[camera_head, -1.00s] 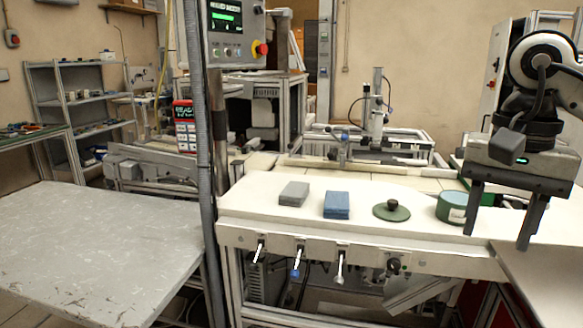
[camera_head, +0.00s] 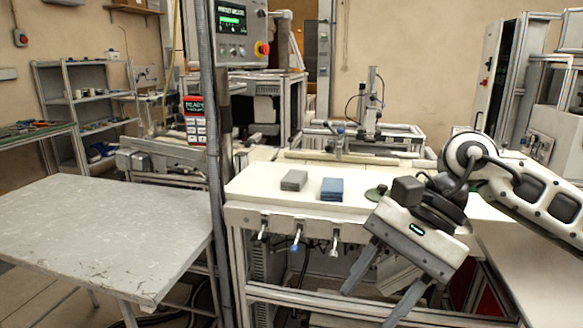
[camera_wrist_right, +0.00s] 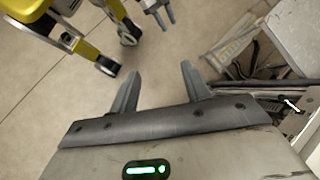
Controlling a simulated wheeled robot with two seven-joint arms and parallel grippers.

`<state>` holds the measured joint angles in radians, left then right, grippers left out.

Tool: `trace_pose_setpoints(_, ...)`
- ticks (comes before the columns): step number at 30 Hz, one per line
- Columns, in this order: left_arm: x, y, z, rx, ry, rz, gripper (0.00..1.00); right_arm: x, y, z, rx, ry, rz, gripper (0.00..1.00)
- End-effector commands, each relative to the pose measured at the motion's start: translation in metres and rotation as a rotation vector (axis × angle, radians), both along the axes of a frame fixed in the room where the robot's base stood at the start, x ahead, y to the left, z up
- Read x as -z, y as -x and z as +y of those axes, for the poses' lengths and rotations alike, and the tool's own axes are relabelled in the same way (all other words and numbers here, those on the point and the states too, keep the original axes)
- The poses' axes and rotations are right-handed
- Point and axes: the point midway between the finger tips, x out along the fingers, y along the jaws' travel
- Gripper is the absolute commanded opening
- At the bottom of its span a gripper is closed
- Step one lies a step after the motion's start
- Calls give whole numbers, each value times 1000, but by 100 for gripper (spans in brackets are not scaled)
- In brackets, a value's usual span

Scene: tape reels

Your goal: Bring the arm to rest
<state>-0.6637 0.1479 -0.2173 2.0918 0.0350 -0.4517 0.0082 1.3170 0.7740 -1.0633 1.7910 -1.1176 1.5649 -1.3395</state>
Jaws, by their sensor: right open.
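My right gripper (camera_head: 370,305) hangs in front of the white bench's front edge in the head view, tilted down and to the left. Its two fingers are apart and nothing is between them. In the right wrist view the open fingers (camera_wrist_right: 160,78) point over bare tiled floor. A two-pronged part at the top of that view looks like my left gripper (camera_wrist_right: 165,14); it is too small to tell its jaw state. The left gripper does not show in the head view.
The white bench (camera_head: 262,197) carries a grey stack (camera_head: 294,180), a blue stack (camera_head: 332,188) and a green disc (camera_head: 377,192), partly behind my right arm. Knobs stick out from the bench front. A grey table (camera_head: 95,235) and a post (camera_head: 213,150) stand left.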

Motion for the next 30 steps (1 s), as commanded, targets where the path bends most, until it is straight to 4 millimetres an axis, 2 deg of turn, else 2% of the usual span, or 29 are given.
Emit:
trace_pose_setpoints(1,1,1,0,0,0,3,36,8,11,22,27,-90,92,47)
trace_pose_setpoints(3,2,2,0,0,-1,7,36,9,25,54,93,-234,248,47)
trace_pose_setpoints(6,4,4,0,0,-1,12,36,1,40,95,227,-459,550,47)
trace_pose_setpoints(10,5,5,0,0,-1,16,36,-17,38,121,437,-711,1014,47)
trace_pose_setpoints(13,5,5,0,0,-1,16,36,-19,19,120,615,-871,1407,47)
trace_pose_setpoints(16,5,5,0,0,-1,16,36,-3,-7,104,801,-1006,1827,47)
trace_pose_setpoints(19,5,5,0,0,-1,16,36,39,-29,77,989,-1117,2265,47)
trace_pose_setpoints(20,5,5,0,0,-1,16,36,56,-34,68,1046,-1147,2399,47)
trace_pose_setpoints(21,5,5,0,0,-1,15,36,82,-36,55,1122,-1186,2578,47)
trace_pose_setpoints(22,5,5,0,0,-1,15,36,103,-36,45,-1134,1172,-2619,47)
trace_pose_setpoints(24,5,5,0,0,-1,15,36,152,-28,23,-1021,1007,-2375,47)
trace_pose_setpoints(26,4,5,0,0,-1,14,36,191,-14,7,-931,894,-2185,47)
trace_pose_setpoints(27,4,5,0,1,0,14,36,216,-1,-3,-876,831,-2066,47)
trace_pose_setpoints(30,3,4,0,1,1,13,36,265,33,-20,-760,711,-1817,47)
